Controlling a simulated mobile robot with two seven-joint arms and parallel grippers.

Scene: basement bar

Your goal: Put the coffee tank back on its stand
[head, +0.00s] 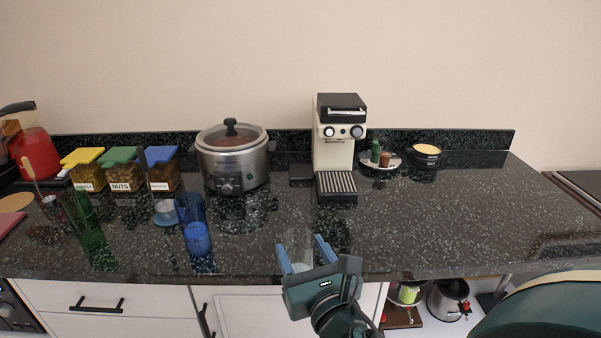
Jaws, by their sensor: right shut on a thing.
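A clear, see-through container, seemingly the coffee tank (298,243), is between the blue fingers of my right gripper (304,257). The gripper is shut on it near the counter's front edge. The tank's outline is faint, and I cannot tell whether its base touches the counter. The cream and black coffee machine (331,151) stands farther back, with a ribbed drip tray (337,184) at its front. A low dark block, possibly the stand (301,174), sits against the machine's left side with nothing visible on it. My left gripper is not in view.
A slow cooker (232,165) stands left of the machine. A blue glass (195,226), a green glass (86,226) and labelled jars (126,174) are farther left. A small plate (380,165) and dark bowl (426,154) stand right. The counter (400,225) between gripper and machine is clear.

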